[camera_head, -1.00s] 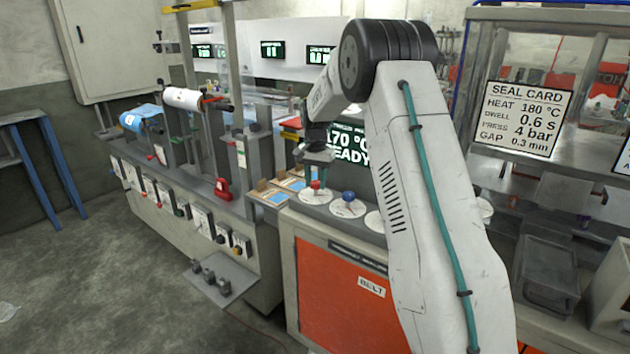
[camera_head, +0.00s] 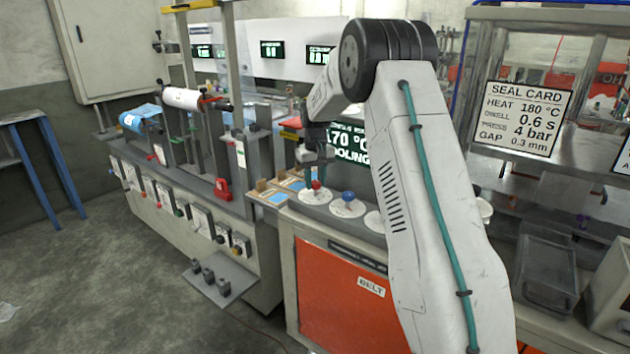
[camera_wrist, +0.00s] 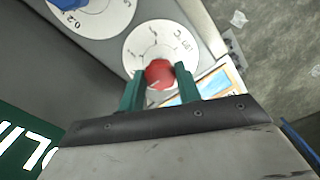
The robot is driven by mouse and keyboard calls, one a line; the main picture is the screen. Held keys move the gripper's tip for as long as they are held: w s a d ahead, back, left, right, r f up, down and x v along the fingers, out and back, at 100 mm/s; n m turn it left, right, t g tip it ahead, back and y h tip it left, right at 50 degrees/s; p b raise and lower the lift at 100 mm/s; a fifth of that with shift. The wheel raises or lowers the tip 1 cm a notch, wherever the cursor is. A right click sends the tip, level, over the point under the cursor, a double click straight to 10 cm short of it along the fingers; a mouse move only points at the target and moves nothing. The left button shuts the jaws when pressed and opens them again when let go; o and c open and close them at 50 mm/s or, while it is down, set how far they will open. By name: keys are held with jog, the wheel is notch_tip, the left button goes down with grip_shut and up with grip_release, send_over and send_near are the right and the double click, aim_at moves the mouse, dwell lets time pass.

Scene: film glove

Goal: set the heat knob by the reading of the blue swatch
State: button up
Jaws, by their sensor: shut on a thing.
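The red heat knob (camera_wrist: 160,74) sits on a round white dial (camera_wrist: 150,45) in the wrist view. My gripper (camera_wrist: 160,84) has its two green fingers on either side of the red knob and is shut on it. In the head view the red knob (camera_head: 316,184) shows on its dial (camera_head: 317,196), with my gripper (camera_head: 312,170) over it. The display (camera_head: 350,145) behind reads 170 °C, its first digit partly hidden, with a second line ending "OOLING". Blue swatches (camera_head: 279,197) lie on boards left of the dial; their reading is too small to tell.
A blue knob (camera_head: 348,196) stands on a dial right of the red one. The seal card (camera_head: 522,118) reads heat 180 °C, dwell 0.6 s, press 4 bar, gap 0.3 mm. My arm hides part of the panel. Rollers with film (camera_head: 195,99) stand at left.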

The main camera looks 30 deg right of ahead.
aim_at(316, 182)
jog(key=shift+n, duration=0.4)
jog(key=o, duration=1)
jog(key=shift+c, duration=0.2)
jog(key=shift+r, duration=0.1)
notch_tip(316, 182, up, 8)
jog(key=shift+f, duration=0.15)
